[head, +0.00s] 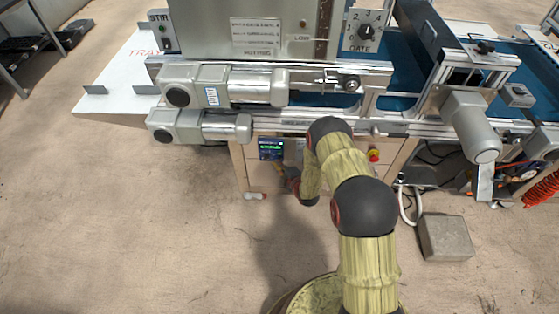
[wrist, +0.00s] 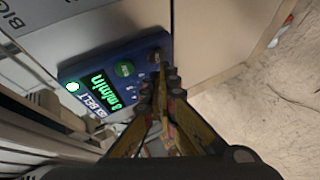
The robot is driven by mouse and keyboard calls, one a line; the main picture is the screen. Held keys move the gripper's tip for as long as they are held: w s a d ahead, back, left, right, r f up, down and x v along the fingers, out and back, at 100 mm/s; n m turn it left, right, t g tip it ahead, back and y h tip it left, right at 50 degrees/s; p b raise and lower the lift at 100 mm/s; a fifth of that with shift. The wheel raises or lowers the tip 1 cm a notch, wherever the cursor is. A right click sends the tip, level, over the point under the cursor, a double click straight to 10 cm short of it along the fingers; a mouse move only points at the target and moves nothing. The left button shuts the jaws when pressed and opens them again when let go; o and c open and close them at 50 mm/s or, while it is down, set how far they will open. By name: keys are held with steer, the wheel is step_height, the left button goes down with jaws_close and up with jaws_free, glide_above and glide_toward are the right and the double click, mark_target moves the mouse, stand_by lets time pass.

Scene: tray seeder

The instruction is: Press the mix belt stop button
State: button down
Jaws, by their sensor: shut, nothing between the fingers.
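The mix belt control box (wrist: 66,76) is a small blue panel on the pale cabinet front. It has a lit green display (wrist: 98,90), a round green button (wrist: 124,69) and a glowing light (wrist: 73,87). In the head view the box (head: 271,143) sits below the motors. My gripper (wrist: 164,78) is shut and empty, its fingertips over the end of the panel beyond the green button. I cannot make out a stop button there; the fingertips cover part of that end. Whether they touch the panel, I cannot tell. In the head view my gripper (head: 287,172) is just below right of the box.
A red and yellow emergency button (head: 374,155) is on the cabinet to the right of my arm. Two motors (head: 215,127) jut out above the box. A grey block (head: 446,238) lies on the floor at right.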

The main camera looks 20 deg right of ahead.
steer(key=shift+w, duration=0.1)
steer(key=shift+w+d, duration=0.15)
steer(key=shift+w, duration=0.2)
stand_by(0.6)
steer(key=shift+s, duration=0.45)
steer(key=s+a+p, duration=0.1)
steer(key=s+a, duration=0.1)
steer(key=s, duration=0.3)
steer(key=shift+s, duration=0.35)
stand_by(0.3)
stand_by(0.7)
